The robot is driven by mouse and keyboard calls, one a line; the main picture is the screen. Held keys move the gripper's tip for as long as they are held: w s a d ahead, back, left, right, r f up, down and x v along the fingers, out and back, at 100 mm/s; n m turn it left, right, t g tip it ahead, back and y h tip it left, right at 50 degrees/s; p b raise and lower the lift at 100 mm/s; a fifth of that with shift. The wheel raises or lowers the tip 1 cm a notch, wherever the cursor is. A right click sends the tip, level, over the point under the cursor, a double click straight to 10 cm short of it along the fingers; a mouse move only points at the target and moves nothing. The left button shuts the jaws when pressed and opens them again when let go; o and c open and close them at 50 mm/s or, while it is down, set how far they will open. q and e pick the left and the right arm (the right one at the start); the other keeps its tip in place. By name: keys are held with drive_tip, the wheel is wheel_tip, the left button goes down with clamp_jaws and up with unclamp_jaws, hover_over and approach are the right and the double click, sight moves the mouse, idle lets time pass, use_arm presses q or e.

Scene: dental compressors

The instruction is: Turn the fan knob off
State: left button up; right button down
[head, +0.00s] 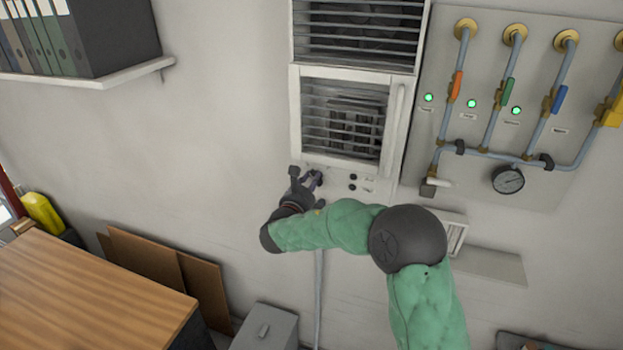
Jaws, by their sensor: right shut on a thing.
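A white wall-mounted fan unit (343,120) with slatted grilles is in the upper middle of the head view. Its control strip (340,179) runs along the bottom, with small dark knobs (353,182) at its right part. My right gripper (306,177) is at the left end of this strip. Its fingers are shut on a dark fan knob (317,178), which they partly hide. Which way the knob points is too small to tell. My left gripper is not in view.
A panel of pipes with coloured valve levers and a gauge (508,180) is on the wall at right. A wooden table (85,290) is at lower left, with cardboard sheets (150,260) and a grey bin (266,328) beside it. A shelf (95,78) holds binders.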

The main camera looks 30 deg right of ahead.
drive_tip(key=shift+n, duration=0.7)
drive_tip(key=c, duration=1.1)
unclamp_jaws()
drive_tip(key=shift+a, duration=0.1)
drive_tip(key=v, duration=1.1)
drive_tip(key=shift+s+a, duration=0.3)
drive_tip(key=shift+f, duration=0.1)
